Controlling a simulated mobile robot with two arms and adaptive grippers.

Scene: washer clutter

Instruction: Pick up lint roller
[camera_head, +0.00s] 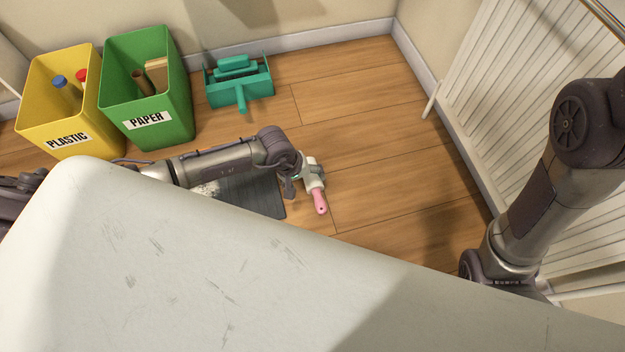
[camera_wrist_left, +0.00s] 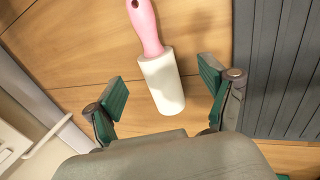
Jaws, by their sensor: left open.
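The lint roller (camera_head: 320,199) lies on the wooden floor beside a dark mat, with its pink handle toward the front in the head view. In the left wrist view the white roll of the lint roller (camera_wrist_left: 162,82) points toward my gripper and the pink handle points away. My left gripper (camera_head: 302,182) is low over the roll end and hides part of it. In the wrist view my left gripper (camera_wrist_left: 162,91) is open, its green-padded fingers on either side of the roll with gaps. My right arm shows at the right, but its gripper is hidden.
The dark mat (camera_head: 256,193) lies under my left forearm. A yellow plastic bin (camera_head: 38,112), a green paper bin (camera_head: 172,112) and a teal dustpan set (camera_head: 222,93) stand behind. The white washer top (camera_head: 160,270) fills the foreground. Floor to the right is clear.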

